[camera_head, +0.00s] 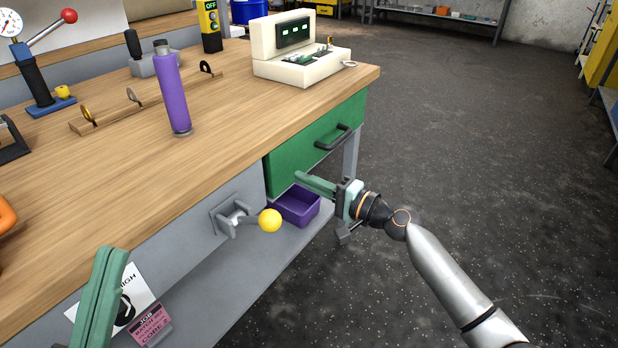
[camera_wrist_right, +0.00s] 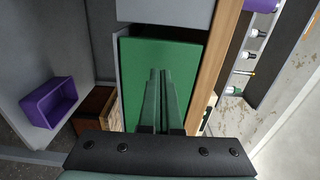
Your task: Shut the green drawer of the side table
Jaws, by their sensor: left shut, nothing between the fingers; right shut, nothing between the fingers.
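The green drawer (camera_head: 300,155) is under the right end of the wooden-topped table, with a dark handle (camera_head: 333,137) on its front. Its front looks close to the table's front edge; I cannot tell how far it stands out. My right gripper (camera_head: 298,178) is shut and empty, pointing left by the drawer's lower part. In the right wrist view my shut fingers (camera_wrist_right: 159,72) overlap the green drawer face (camera_wrist_right: 136,75); I cannot tell whether they touch it. My left gripper (camera_head: 115,252) is shut and empty at the lower left, in front of the table.
A purple bin (camera_head: 298,208) sits on the lower shelf below the drawer. A yellow-knobbed lever (camera_head: 270,220) sticks out from the grey front, left of my right gripper. A cream console (camera_head: 295,60) and purple cylinder (camera_head: 173,92) stand on top. The floor (camera_head: 460,150) at right is free.

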